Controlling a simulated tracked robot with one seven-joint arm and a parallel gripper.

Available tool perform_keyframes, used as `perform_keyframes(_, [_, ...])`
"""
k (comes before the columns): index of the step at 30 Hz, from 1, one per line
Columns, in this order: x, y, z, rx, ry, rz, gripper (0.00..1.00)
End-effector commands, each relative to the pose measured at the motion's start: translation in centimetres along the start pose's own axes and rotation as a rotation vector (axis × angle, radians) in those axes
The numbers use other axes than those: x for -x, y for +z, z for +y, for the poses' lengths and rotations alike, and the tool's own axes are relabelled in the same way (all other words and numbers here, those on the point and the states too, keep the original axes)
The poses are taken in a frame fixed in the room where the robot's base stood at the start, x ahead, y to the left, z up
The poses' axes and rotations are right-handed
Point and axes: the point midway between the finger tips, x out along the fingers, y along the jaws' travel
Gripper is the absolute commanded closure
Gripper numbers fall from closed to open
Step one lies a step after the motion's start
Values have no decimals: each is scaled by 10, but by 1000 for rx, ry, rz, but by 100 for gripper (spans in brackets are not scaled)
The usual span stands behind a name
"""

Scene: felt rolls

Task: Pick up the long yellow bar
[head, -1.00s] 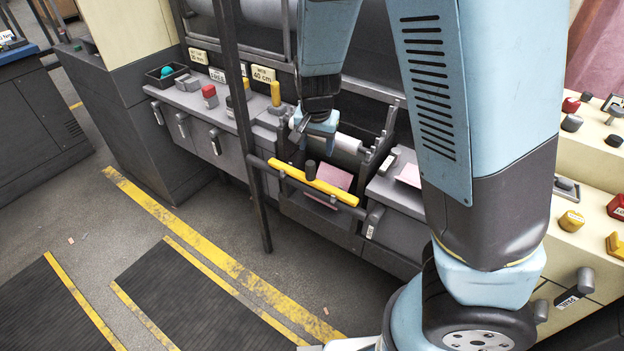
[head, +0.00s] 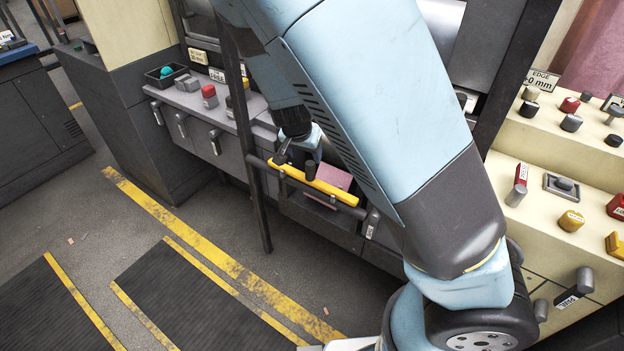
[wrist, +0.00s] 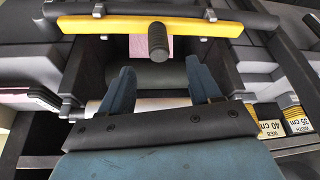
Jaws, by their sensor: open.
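The long yellow bar (head: 322,183) lies along a dark horizontal rail (head: 348,208) at the front of the grey machine. A dark upright knob (head: 311,170) stands at its middle. In the wrist view the yellow bar (wrist: 205,28) crosses the top of the picture, with the ribbed dark knob (wrist: 158,40) in front of it. My gripper (wrist: 160,88) is open and empty, its two blue fingers apart and pointing toward the knob, short of it and the bar. In the head view my gripper (head: 290,152) is just behind the bar's left half, partly hidden by my arm.
A pink sheet (head: 334,177) lies in the opening behind the bar. A dark post (head: 248,130) stands left of my gripper. A white roller (wrist: 140,104) lies under my fingers in the wrist view. A red button (head: 209,91) sits on the panel to the left.

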Motion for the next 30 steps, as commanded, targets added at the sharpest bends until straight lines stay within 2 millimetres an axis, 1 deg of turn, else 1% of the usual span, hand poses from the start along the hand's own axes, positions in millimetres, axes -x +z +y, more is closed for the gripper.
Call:
perform_keyframes(3, [-11, 0, 1, 0, 2, -2, 37])
perform_keyframes(12, [-36, 0, 1, 1, 2, -1, 37])
perform_keyframes(16, [-43, 0, 0, 0, 1, -1, 37])
perform_keyframes(23, [-49, 0, 1, 0, 1, -1, 37])
perform_keyframes(30, [-68, -1, 2, -1, 2, -2, 37])
